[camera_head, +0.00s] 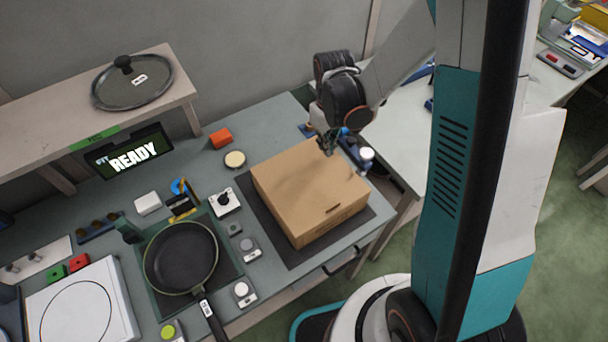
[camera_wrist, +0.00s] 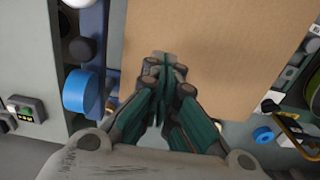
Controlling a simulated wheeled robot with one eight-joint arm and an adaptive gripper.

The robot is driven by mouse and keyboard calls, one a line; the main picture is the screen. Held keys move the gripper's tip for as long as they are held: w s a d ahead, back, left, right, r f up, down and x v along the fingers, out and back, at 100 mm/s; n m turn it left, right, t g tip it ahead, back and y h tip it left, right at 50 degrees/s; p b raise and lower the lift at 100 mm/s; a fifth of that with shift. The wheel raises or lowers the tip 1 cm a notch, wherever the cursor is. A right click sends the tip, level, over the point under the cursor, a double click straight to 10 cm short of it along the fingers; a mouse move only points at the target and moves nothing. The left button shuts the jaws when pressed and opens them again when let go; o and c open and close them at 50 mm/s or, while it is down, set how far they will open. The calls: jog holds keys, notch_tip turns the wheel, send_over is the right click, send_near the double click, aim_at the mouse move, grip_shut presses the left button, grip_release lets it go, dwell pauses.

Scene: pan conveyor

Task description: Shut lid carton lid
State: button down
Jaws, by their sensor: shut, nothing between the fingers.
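The lid carton (camera_head: 307,190) is a brown cardboard box on a dark mat at the right end of the grey table. Its lid lies flat over the top in the head view and looks closed. In the wrist view the brown lid surface (camera_wrist: 215,40) fills the upper middle. My gripper (camera_head: 327,146) is at the carton's far edge, shut and empty. In the wrist view its fingertips (camera_wrist: 165,62) are together over the lid's edge. I cannot tell whether they touch the cardboard.
A black frying pan (camera_head: 181,257) sits left of the carton. A glass pan lid (camera_head: 133,84) rests on the raised shelf. An orange block (camera_head: 220,139) and a round tan disc (camera_head: 235,160) lie behind. A white-capped bottle (camera_head: 366,156) stands close right of my gripper.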

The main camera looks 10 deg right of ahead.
aim_at(325, 161)
jog(key=shift+f+b, duration=1.65)
jog(key=shift+f, duration=0.2)
dwell(0.9)
jog(key=shift+r, duration=0.1)
notch_tip(325, 161, up, 8)
jog(key=p, duration=0.5)
dwell(0.4)
dwell(0.5)
jog(key=s+r+m+t+b, duration=0.1)
jog(key=s+r+t+b, duration=0.2)
jog(key=s, duration=0.4)
jog(key=s+r+m+t+b, duration=0.2)
jog(key=s+r+t+b, duration=0.2)
jog(key=s+b, duration=0.4)
jog(key=shift+r+m, duration=0.3)
jog(key=shift+r, duration=0.4)
